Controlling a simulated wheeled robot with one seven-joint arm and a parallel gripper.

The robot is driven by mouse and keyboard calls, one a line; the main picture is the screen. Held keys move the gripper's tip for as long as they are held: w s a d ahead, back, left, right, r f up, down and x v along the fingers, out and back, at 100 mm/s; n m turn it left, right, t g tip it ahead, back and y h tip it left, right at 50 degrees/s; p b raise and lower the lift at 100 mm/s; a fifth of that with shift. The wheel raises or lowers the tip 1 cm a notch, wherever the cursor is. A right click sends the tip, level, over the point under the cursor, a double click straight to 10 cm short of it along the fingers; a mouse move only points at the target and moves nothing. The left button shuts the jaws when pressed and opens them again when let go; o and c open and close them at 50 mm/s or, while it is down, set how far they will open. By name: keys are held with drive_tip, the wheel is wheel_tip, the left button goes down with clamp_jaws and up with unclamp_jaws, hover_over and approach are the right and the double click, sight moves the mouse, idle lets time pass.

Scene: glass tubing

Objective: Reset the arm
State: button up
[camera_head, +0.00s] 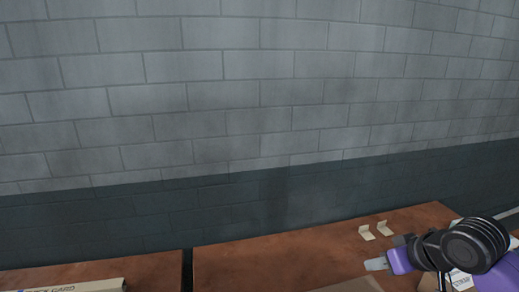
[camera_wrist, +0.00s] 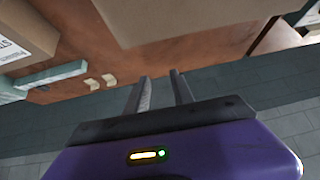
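My gripper (camera_wrist: 159,76) shows in the wrist view with its two grey fingers apart and nothing between them. It is over the table's edge, and grey floor or wall shows beyond. In the head view, my purple and black arm end is at the lower right, and the gripper (camera_head: 377,264) points left above the brown table (camera_head: 270,262). The gap between the fingers cannot be made out there. No glass tubing can be clearly told in either view.
Two small cream angled pieces (camera_head: 376,230) lie near the table's back edge. In the wrist view, a cardboard box (camera_wrist: 190,15) fills the top, another box (camera_wrist: 30,30) is at upper left, and a pale teal bar (camera_wrist: 50,75) lies below it. A grey block wall (camera_head: 250,100) stands behind.

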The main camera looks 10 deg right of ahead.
drive_tip(key=w+a+r+m+t+b, duration=0.2)
drive_tip(key=w+a+r+m+t, duration=0.15)
drive_tip(key=a+r+t, duration=0.75)
drive_tip(key=s+a+f+n+g+b, duration=0.1)
drive_tip(key=s+a+f, duration=0.1)
drive_tip(key=s+f, duration=0.5)
drive_tip(key=s+a+f+n+g+b, duration=0.1)
drive_tip(key=s+f, duration=0.7)
drive_tip(key=s, duration=1.2)
drive_tip(key=s+a+f+n+g+h+b, duration=0.1)
drive_tip(key=s+a+f+b, duration=0.2)
drive_tip(key=s+f, duration=0.4)
drive_tip(key=s+a, duration=0.1)
drive_tip(key=s, duration=0.6)
drive_tip(key=shift+s+a+f+g, duration=0.2)
drive_tip(key=shift+g, duration=0.2)
